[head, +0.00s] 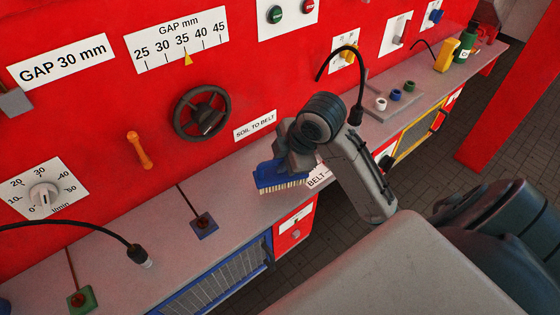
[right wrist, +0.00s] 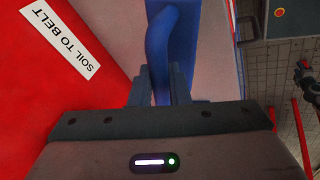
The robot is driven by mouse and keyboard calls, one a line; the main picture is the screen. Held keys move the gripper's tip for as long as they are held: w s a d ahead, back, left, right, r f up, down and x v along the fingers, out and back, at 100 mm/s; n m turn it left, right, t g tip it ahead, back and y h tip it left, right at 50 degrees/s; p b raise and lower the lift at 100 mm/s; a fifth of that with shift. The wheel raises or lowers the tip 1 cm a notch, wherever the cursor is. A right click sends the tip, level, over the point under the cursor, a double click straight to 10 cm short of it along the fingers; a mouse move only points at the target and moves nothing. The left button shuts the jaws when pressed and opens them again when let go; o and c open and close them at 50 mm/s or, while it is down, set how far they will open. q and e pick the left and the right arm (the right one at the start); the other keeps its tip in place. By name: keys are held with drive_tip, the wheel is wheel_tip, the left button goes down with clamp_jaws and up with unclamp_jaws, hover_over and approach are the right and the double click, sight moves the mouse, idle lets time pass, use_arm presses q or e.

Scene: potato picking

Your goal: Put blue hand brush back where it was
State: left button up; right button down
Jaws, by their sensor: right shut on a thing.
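The blue hand brush (head: 278,177) is at the grey shelf in the head view, its pale bristles pointing down. My right gripper (head: 293,158) is shut on its handle, just below the "SOIL TO BELT" label. In the right wrist view the blue handle (right wrist: 160,55) runs up from between the fingers of the gripper (right wrist: 162,88). The bristles are at or just above the shelf; I cannot tell whether they touch it. My left gripper is not in view.
The grey shelf (head: 150,240) runs along a red panel with a black handwheel (head: 202,113) and an orange handle (head: 139,150). A blue-based lever (head: 204,226) stands left of the brush. Small coloured pegs (head: 395,95) and a yellow object (head: 446,55) are farther right.

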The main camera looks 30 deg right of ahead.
drive_tip(key=w+d+f+p, duration=0.1)
drive_tip(key=w+d+f, duration=0.1)
drive_tip(key=w, duration=0.1)
drive_tip(key=w+d+f+p, duration=0.1)
drive_tip(key=w+f, duration=0.1)
drive_tip(key=shift+w+d+p, duration=0.2)
drive_tip(key=shift+p, duration=0.15)
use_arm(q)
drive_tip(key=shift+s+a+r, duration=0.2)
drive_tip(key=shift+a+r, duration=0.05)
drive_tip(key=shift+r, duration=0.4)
use_arm(e)
drive_tip(key=c, duration=1.4)
unclamp_jaws()
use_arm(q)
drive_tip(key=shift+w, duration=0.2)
use_arm(e)
drive_tip(key=shift+r, duration=0.15)
use_arm(q)
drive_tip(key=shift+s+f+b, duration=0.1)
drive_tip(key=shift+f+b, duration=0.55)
drive_tip(key=shift+b, duration=0.1)
use_arm(e)
drive_tip(key=v, duration=1.1)
drive_tip(key=shift+s+r, duration=0.15)
drive_tip(key=shift+r, duration=0.2)
